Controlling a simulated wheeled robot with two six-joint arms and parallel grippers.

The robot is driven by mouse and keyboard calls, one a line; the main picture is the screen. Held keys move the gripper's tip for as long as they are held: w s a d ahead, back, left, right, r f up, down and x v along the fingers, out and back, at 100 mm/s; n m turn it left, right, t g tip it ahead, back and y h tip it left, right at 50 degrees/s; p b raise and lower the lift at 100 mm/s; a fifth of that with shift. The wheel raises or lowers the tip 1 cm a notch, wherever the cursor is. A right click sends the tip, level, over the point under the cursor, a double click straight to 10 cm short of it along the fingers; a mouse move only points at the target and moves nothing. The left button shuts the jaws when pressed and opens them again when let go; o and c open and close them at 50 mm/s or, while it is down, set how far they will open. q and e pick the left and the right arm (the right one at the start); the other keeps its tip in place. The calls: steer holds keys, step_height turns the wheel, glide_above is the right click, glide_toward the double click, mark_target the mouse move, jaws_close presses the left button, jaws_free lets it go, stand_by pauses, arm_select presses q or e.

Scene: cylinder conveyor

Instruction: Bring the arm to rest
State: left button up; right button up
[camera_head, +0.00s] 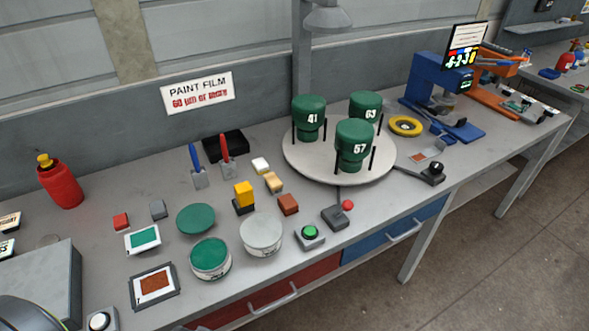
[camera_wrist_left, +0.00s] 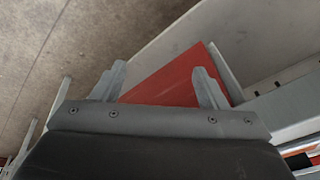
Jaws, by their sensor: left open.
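My left gripper (camera_wrist_left: 163,88) shows in the left wrist view with its two fingers spread apart and nothing between them. Behind the fingers are a red drawer front (camera_wrist_left: 165,80), a grey bench panel and the brown floor. The gripper does not show in the head view; only a dark rounded part, probably mine, is at the bottom left corner. My right gripper is in neither view. Three green cylinders numbered 41 (camera_head: 310,118), 63 (camera_head: 366,105) and 57 (camera_head: 354,146) stand upright on a round pale turntable (camera_head: 300,165), between black posts.
The grey bench (camera_head: 395,225) is crowded. A red bottle (camera_head: 60,182), green paint can (camera_head: 210,258), white can (camera_head: 261,234), green button (camera_head: 310,233) and joystick (camera_head: 338,215) stand on it. A grey box (camera_head: 45,285) is at the left front. Floor is clear at right.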

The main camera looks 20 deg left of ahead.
arm_select(q)
steer(key=s+f+g+b, duration=0.1)
steer(key=s+f+b, duration=0.35)
steer(key=f, duration=1.45)
steer(key=s+d+f+b, duration=0.1)
steer(key=s+f, duration=1)
steer(key=s, duration=0.1)
steer(key=shift+s+g+h, duration=0.2)
steer(key=shift+g+h, duration=0.1)
steer(key=shift+g, duration=0.1)
